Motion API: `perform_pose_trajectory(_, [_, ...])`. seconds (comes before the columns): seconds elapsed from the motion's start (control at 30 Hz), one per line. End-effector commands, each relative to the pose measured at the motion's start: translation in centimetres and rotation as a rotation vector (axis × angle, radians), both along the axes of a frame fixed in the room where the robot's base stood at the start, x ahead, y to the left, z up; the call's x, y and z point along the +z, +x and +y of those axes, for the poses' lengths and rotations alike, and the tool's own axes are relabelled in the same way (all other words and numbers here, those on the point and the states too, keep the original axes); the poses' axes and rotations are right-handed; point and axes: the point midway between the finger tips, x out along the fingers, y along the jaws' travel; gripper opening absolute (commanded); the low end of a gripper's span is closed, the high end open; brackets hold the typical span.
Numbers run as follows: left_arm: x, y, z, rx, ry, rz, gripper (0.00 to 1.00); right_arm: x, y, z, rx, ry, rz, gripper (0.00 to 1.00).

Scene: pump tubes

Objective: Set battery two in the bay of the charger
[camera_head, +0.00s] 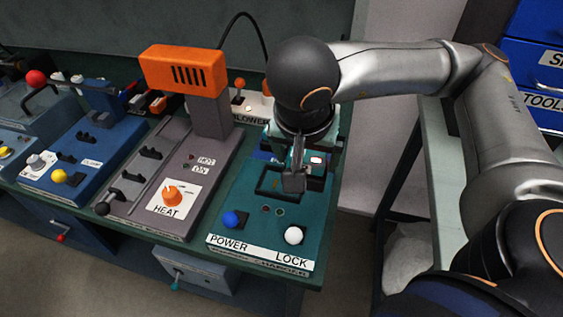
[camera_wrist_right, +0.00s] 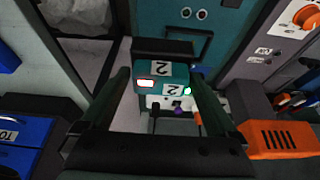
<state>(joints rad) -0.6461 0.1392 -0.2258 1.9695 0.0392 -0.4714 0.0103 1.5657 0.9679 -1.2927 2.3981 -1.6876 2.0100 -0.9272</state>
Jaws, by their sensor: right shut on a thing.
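The teal charger (camera_head: 262,222) stands at the right end of the bench, with a dark rectangular bay (camera_head: 268,188) in its top. It also shows at the top of the right wrist view (camera_wrist_right: 215,20). My right gripper (camera_head: 294,172) is over the far part of the charger, by the bay. It is shut on battery two (camera_wrist_right: 180,70), a teal block with a black end, "2" labels and a lit red display. In the head view the gripper hides most of the battery, and I cannot tell its height above the bay. My left gripper is not in view.
The charger has a blue POWER knob (camera_head: 232,219) and a white LOCK knob (camera_head: 294,235) at its front. The grey heater unit with its orange head (camera_head: 182,68) stands close to its left. A blower panel (camera_head: 250,104) is behind. Blue drawers (camera_head: 540,75) are at the far right.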

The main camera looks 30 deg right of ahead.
Motion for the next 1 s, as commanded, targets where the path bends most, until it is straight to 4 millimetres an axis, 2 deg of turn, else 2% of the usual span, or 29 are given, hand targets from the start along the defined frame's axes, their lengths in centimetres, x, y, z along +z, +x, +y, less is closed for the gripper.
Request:
perform_pose_trajectory(0.03, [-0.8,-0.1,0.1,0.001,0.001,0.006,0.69,-1.2,1.2,0.0,-0.004,0.001,0.006,0.13])
perform_pose_trajectory(0.1, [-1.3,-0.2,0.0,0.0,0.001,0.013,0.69,-1.9,2.9,-0.1,-0.005,0.002,0.006,0.13])
perform_pose_trajectory(0.2, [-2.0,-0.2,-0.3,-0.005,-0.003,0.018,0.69,-4.0,4.4,-0.2,-0.001,0.001,0.007,0.13])
perform_pose_trajectory(0.4, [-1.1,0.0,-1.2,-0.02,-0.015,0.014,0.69,-6.0,6.7,-0.3,0.0,-0.001,0.001,0.13])
perform_pose_trajectory(0.57, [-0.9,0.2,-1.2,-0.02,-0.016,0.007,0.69,-6.9,7.4,-0.3,0.001,-0.001,0.001,0.13])
perform_pose_trajectory(0.63, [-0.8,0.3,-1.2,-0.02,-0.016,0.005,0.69,-7.8,8.0,-0.4,0.0,-0.002,0.002,0.13])
perform_pose_trajectory(0.8, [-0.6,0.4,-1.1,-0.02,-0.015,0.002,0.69,-10.0,7.8,-0.4,0.001,-0.001,0.001,0.13])
perform_pose_trajectory(1.0, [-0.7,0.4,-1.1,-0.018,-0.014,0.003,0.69,-10.4,7.9,-0.4,0.001,-0.001,0.0,0.13])
